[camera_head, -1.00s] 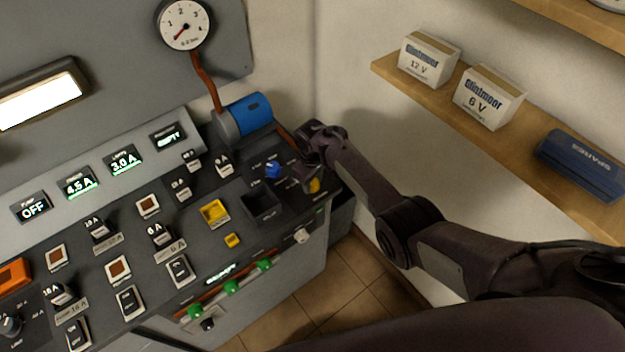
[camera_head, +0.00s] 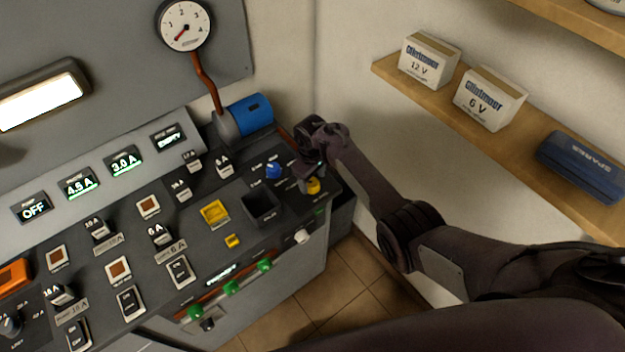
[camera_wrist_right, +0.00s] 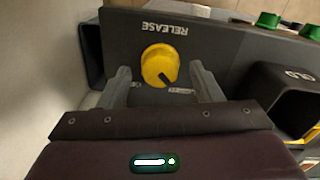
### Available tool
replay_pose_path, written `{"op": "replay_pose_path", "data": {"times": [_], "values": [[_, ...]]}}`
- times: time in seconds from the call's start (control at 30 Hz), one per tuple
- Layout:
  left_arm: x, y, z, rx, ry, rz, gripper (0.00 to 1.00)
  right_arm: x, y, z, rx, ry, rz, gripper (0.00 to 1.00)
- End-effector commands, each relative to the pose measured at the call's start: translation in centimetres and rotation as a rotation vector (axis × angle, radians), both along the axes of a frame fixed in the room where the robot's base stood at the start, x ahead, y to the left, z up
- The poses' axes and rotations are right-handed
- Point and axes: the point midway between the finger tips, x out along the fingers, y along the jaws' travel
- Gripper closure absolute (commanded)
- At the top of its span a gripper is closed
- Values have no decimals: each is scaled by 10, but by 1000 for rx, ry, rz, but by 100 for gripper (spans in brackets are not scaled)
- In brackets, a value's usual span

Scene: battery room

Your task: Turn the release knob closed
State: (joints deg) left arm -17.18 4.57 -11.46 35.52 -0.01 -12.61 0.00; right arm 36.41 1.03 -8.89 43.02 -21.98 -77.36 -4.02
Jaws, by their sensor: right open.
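The release knob (camera_wrist_right: 159,65) is a round yellow knob with a dark pointer mark, on a dark panel under the word RELEASE in the right wrist view. The mark points down and to the right in that view, towards a small label that I cannot read. The knob (camera_head: 313,186) also shows in the head view at the console's right end. My right gripper (camera_wrist_right: 160,78) is open, with one finger on each side of the knob and visible gaps between. In the head view my right gripper (camera_head: 306,180) hangs over the knob's far side. My left gripper is not in view.
A black open bin marked OLD (camera_wrist_right: 285,95) stands beside the knob; it also shows in the head view (camera_head: 262,207). A blue knob (camera_head: 273,171) is close to my right gripper. A blue cylinder (camera_head: 250,114) lies behind. A shelf (camera_head: 400,88) with boxes is at the right.

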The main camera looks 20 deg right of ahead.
Motion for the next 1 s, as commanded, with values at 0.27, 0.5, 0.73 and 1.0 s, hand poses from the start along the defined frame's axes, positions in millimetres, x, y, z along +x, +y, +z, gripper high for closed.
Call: {"op": "replay_pose_path", "data": {"times": [0.27, 0.5, 0.73, 1.0], "values": [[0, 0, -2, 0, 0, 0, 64, 0, 2, 44, 1, -4, -1, 41], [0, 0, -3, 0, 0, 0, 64, -1, 1, 61, 0, -1, -1, 41], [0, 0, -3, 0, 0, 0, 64, -1, 1, 62, -1, -1, -1, 41], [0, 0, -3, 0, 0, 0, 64, -1, 1, 61, -2, -1, -2, 41]]}}
